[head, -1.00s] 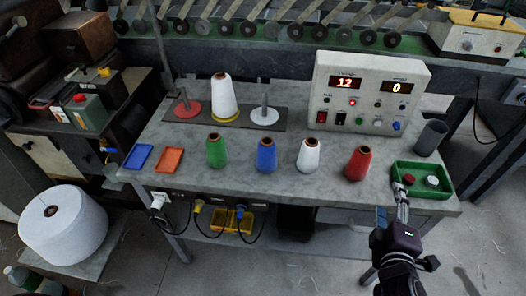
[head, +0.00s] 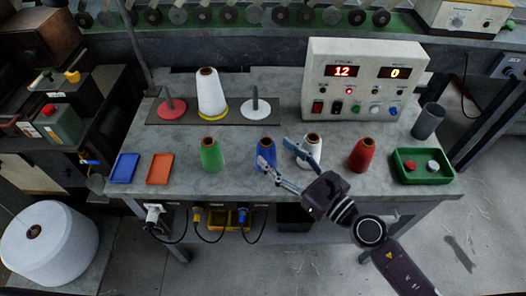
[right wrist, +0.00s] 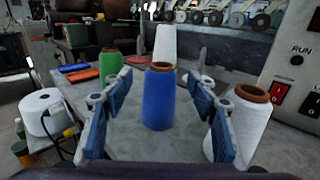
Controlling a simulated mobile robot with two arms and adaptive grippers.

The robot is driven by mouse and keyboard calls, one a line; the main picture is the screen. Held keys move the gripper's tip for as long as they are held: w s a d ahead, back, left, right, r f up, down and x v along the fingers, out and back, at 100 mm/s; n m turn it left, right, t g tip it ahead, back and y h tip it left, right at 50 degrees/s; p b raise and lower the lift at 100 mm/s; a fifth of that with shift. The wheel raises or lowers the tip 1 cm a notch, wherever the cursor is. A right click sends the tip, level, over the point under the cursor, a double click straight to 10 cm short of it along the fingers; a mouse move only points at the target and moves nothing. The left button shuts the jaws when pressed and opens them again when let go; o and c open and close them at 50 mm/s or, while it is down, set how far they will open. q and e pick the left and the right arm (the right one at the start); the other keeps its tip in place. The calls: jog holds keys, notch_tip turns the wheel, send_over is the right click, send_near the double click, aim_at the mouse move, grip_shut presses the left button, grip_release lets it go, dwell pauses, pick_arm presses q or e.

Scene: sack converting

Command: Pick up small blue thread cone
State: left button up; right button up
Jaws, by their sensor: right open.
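The small blue thread cone (head: 266,154) stands upright on the grey table between the green and white cones. In the right wrist view the blue cone (right wrist: 159,97) stands ahead, centred between the fingers. My right gripper (head: 283,158) is open with blue finger pads, and in the right wrist view (right wrist: 160,125) its fingers are spread to either side of the blue cone, with the cone seemingly a little beyond the tips. In the head view one finger partly covers the blue cone and the other partly covers the white cone. My left gripper is not in view.
A small white cone (head: 314,146) stands close right of the blue one, near my right finger. A green cone (head: 211,155) and a red cone (head: 361,156) stand in the same row. A control box (head: 362,80) and a spindle board (head: 232,114) are behind. A green tray (head: 423,180) lies right.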

aim_at(272, 149)
jog(key=p+x, duration=0.1)
jog(key=x, duration=0.4)
jog(key=shift+w+f, duration=0.1)
jog(key=shift+f, duration=0.05)
grip_shut()
